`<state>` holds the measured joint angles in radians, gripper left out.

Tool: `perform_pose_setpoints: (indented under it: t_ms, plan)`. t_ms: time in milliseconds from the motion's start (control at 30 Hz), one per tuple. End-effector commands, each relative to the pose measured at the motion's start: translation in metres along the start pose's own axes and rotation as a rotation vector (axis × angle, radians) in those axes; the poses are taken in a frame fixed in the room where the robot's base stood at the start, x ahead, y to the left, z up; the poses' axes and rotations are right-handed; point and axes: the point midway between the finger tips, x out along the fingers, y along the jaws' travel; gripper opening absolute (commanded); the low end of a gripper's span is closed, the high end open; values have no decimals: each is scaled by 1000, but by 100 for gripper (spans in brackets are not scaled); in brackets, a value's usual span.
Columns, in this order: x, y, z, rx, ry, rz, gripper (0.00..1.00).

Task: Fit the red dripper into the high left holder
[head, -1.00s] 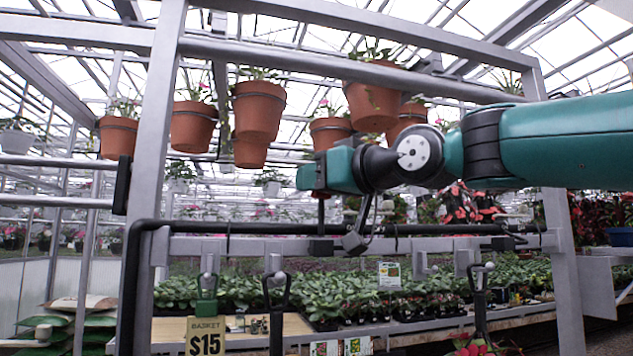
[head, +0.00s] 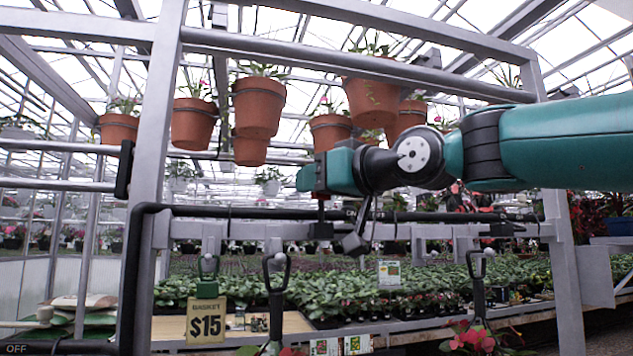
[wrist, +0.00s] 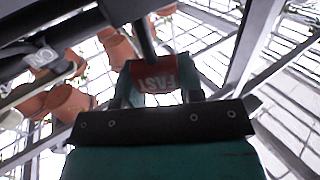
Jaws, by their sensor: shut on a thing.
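My gripper (head: 319,190) is shut on the red dripper (head: 321,197), whose short dark stem hangs just below the jaws. In the wrist view the dripper (wrist: 155,77) sits between the fingers and shows an upside-down "FAST" label. A small black block (head: 321,231) on the grey rail lies straight under the dripper and looks like the left holder. A similar block (head: 502,229) sits on the rail at the right. I cannot tell whether the stem touches the left block.
A black pipe (head: 250,213) runs along the grey rail and bends down at the left. Terracotta pots (head: 258,107) hang above and left of my gripper. Grey posts (head: 158,110) stand at both sides.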

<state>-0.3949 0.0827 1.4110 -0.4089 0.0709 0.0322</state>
Motion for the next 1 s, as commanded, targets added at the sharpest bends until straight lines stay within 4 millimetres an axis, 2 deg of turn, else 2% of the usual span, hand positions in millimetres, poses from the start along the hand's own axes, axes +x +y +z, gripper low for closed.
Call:
perform_pose_setpoints:
  t_ms: [267, 1000]
  plan:
    - [0, 0, 3, 0, 0, 0, 16]
    - [0, 0, 31, 0, 0, 0, 16]
